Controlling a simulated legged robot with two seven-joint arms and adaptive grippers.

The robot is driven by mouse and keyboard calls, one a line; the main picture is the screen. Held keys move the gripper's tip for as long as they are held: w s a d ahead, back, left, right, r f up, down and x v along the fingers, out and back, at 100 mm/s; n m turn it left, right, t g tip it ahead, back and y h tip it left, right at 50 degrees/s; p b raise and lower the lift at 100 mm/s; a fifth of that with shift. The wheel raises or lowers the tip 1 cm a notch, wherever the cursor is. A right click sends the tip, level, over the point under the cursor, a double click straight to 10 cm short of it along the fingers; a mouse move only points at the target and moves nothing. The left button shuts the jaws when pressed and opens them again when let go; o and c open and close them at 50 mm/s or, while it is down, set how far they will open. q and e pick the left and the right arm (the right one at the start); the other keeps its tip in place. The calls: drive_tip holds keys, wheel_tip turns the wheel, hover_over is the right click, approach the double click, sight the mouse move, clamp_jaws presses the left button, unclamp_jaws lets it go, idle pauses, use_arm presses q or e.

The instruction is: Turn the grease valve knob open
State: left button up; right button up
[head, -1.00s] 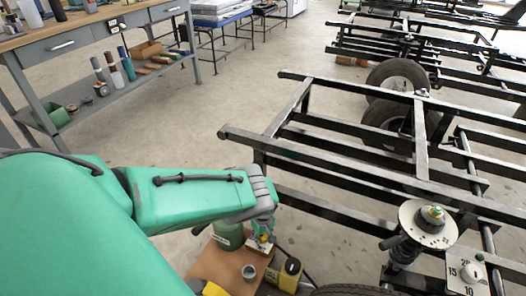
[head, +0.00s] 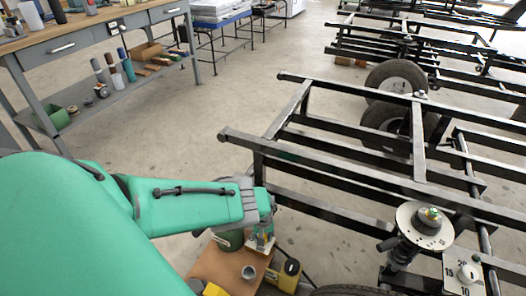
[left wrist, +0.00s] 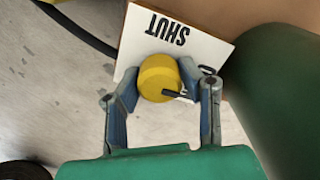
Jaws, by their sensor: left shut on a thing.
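The yellow knob (left wrist: 157,78) is round with a black pointer on its right side. My left gripper (left wrist: 158,84) is shut on the knob, with one finger on each side. In the head view my left gripper (head: 261,238) points down at the small plate beside a green canister (head: 229,240). There the knob is mostly hidden and too small to read. My right gripper is not in view.
A brown board (head: 215,265) carries a small cup (head: 248,272), with a yellow-and-black container (head: 290,270) beside it. Black trailer frames (head: 340,165) and a round-topped spring unit (head: 425,225) stand to the right. A workbench (head: 75,45) is at upper left, with open floor between.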

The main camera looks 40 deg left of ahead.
use_arm(q)
drive_tip(key=shift+w+a+r, duration=0.15)
drive_tip(key=shift+w+a, duration=0.05)
drive_tip(key=shift+w, duration=0.1)
drive_tip(key=o, duration=1)
drive_tip(key=shift+o, duration=0.6)
drive_tip(key=shift+s, duration=0.1)
drive_tip(key=shift+d, duration=0.1)
